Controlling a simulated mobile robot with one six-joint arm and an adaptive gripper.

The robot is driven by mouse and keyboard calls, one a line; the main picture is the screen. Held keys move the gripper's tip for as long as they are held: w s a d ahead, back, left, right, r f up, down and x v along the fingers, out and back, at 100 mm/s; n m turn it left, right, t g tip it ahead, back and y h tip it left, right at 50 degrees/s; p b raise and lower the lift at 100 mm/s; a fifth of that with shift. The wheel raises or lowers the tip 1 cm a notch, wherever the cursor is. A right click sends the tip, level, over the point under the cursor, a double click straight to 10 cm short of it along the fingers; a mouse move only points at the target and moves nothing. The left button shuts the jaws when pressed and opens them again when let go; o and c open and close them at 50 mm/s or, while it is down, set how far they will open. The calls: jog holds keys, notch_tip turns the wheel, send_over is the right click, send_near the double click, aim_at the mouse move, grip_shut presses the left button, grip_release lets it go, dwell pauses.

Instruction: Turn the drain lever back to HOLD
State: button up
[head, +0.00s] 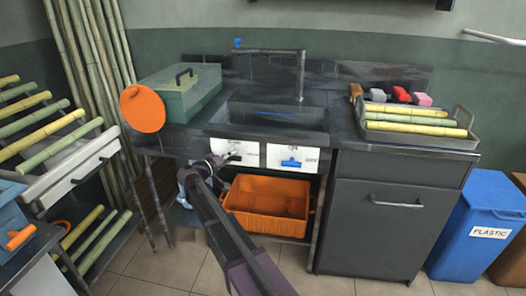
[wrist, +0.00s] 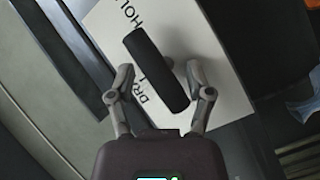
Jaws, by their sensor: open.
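The drain lever (wrist: 152,66) is a dark rounded bar on a white label plate (wrist: 205,60), filling the middle of the wrist view. The plate carries partly hidden lettering, "HOL" near the bar's upper end and "DR" near its lower left side. The bar lies tilted across the plate; I cannot tell exactly which mark it points at. My gripper (wrist: 160,78) is open, with one finger on each side of the bar; contact is not clear. In the head view, my gripper (head: 217,164) is at the left white plate (head: 240,146) on the sink front, partly covering it.
A second white plate with a blue lever (head: 291,162) is right beside it. An orange crate (head: 268,226) stands below the sink (head: 270,113). A green box (head: 180,98) and an orange disc (head: 142,108) are on the left. A tray of cane (head: 462,143) stands right.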

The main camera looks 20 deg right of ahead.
jog(key=m+y+p, duration=0.2)
jog(key=m+p, duration=0.1)
jog(key=shift+s+d+r, duration=0.1)
jog(key=shift+d+r, duration=0.05)
jog(key=shift+r, duration=0.2)
jog(key=shift+m+y+p, duration=0.9)
jog(key=shift+m+p, duration=0.15)
jog(key=shift+m, duration=0.05)
jog(key=p+v, duration=0.5)
jog(key=v, duration=0.9)
jog(key=s+d+r+g+y+p, duration=0.2)
jog(key=s+d+r+g+p, duration=0.1)
jog(key=s+d+p, duration=0.4)
jog(key=s+d+r+n+g+y+p, duration=0.1)
jog(key=s+d+r+g+y+p, duration=0.2)
jog(key=s+d+p, duration=0.4)
jog(key=shift+s+d+r+g+p, duration=0.35)
jog(key=shift+s+r+g+p, duration=0.4)
jog(key=shift+r+p, duration=0.9)
jog(key=shift+s+f+p, duration=0.15)
jog(key=shift+f+p, duration=0.2)
